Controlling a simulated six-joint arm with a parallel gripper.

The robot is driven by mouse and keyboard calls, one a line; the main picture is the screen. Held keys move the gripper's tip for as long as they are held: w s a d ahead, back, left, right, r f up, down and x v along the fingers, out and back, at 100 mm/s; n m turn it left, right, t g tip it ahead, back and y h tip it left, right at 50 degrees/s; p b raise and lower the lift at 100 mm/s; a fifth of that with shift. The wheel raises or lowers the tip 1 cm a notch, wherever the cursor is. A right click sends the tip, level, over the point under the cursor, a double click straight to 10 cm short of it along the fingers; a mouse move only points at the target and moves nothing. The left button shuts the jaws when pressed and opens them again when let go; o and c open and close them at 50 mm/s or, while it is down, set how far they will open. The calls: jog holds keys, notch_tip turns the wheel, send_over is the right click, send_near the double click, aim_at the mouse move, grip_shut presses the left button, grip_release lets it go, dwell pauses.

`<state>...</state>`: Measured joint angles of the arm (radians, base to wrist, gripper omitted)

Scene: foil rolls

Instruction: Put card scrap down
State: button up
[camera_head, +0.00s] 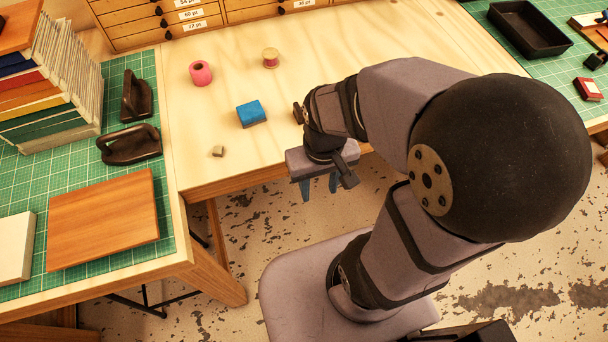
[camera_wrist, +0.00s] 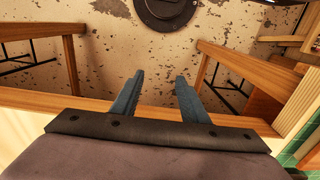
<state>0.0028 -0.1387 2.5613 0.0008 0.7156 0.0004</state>
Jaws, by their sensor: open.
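My gripper (camera_head: 320,188) hangs over the front edge of the middle table, above the floor. Its two blue-grey fingers stand apart with nothing between them; they also show in the wrist view (camera_wrist: 158,92). A small grey-brown block-like piece (camera_head: 218,151) lies on the wooden tabletop, left of my gripper and near the front edge. It may be the card scrap, but it is too small to be sure. My gripper is well apart from it. No card scrap shows in the wrist view.
A blue block (camera_head: 251,114), a pink roll (camera_head: 201,73) and a thread spool (camera_head: 270,58) stand on the wooden table (camera_head: 330,50). The left green mat (camera_head: 20,165) holds books, dark tools and a brown board (camera_head: 103,218). A black tray (camera_head: 530,28) sits at the right.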

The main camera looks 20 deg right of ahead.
jog(key=shift+a, duration=0.1)
jog(key=n+t+h+p, duration=0.45)
jog(key=n+t, duration=1.05)
jog(key=n, duration=1.7)
send_near(217, 151)
jog(key=shift+w+d+f+m+h+p, duration=0.2)
jog(key=shift+w+h, duration=0.3)
jog(key=shift+w, duration=0.35)
jog(key=shift+w+f+m+h+p, duration=0.2)
jog(key=shift+w+h, duration=0.25)
jog(key=shift+w, duration=0.4)
jog(key=shift+p+x, duration=0.7)
jog(key=shift+x, duration=1.8)
jog(key=shift+f, duration=0.15)
